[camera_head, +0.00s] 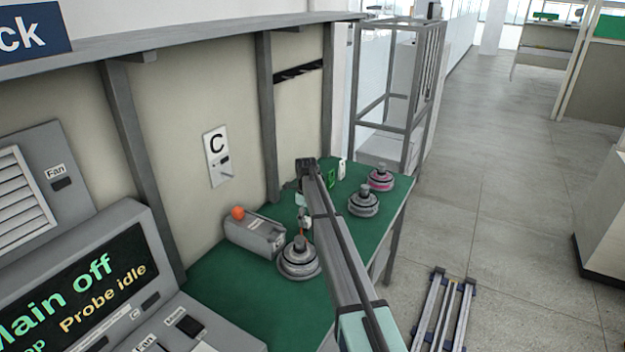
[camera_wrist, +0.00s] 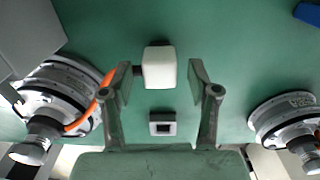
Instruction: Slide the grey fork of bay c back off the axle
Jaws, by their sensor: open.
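A hub motor (camera_head: 299,259) with an upright axle stands on the green bench beside a grey box (camera_head: 254,236) with an orange knob. This motor, with an orange cable (camera_wrist: 84,117), also shows at the left of the wrist view (camera_wrist: 62,92). I cannot pick out the grey fork for certain; the grey shape (camera_wrist: 28,35) at the upper left may be part of the box. My gripper (camera_wrist: 160,80) is open and points down at the bench, right of that motor. A white block (camera_wrist: 160,66) appears between its fingers, not gripped. The sign C (camera_head: 216,155) hangs on the wall behind.
A grey hub motor (camera_head: 363,201) and a pink-ringed one (camera_head: 381,179) stand farther along the bench. A small grey square socket (camera_wrist: 162,124) lies below the white block in the wrist view. A sloped control panel (camera_head: 110,290) is at the left.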

